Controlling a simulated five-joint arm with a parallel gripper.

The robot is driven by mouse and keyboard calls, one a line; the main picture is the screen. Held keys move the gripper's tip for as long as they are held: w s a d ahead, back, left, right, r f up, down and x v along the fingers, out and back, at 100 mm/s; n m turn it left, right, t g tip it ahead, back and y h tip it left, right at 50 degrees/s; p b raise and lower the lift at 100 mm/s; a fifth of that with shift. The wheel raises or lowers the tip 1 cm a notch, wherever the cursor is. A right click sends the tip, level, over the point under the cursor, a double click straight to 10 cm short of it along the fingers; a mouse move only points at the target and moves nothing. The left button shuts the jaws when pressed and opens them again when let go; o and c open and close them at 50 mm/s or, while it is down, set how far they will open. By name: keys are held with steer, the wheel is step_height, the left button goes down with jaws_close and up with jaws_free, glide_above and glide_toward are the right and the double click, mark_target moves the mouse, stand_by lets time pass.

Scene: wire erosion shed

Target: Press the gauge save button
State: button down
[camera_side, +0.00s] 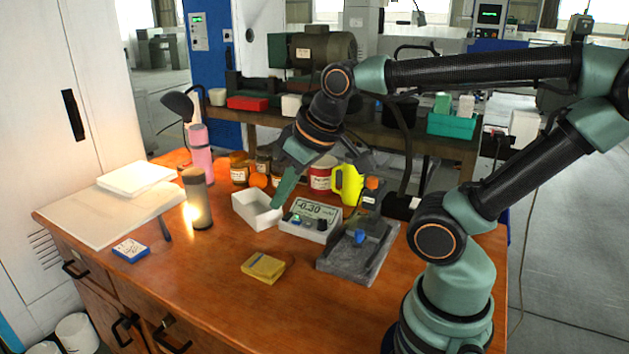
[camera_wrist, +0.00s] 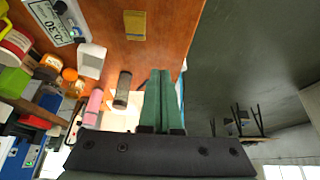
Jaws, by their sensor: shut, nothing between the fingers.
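I cannot tell which is the save button. In the wrist view the gauge (camera_wrist: 48,24) is at the upper left, partly cut off, and turned on its side. My gripper (camera_side: 277,205) has green fingers, shut and empty, pointing down left of the gauge and seemingly over the white open box. In the wrist view the fingers (camera_wrist: 161,76) point up, well apart from the gauge.
The open white box (camera_side: 252,218) stands left of the gauge. A grey stone stand (camera_side: 345,265) with a blue knob is at its right. A yellow box (camera_side: 263,268) lies in front. A lit dark cylinder (camera_side: 197,205) stands further left. Jars and a yellow jug (camera_side: 347,184) are behind.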

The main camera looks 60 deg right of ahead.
stand_by(0.3)
steer(key=g, duration=0.6)
glide_above(307, 223)
step_height(307, 223, down, 7)
step_height(307, 223, down, 14)
steer(key=shift+r, duration=0.1)
stand_by(0.5)
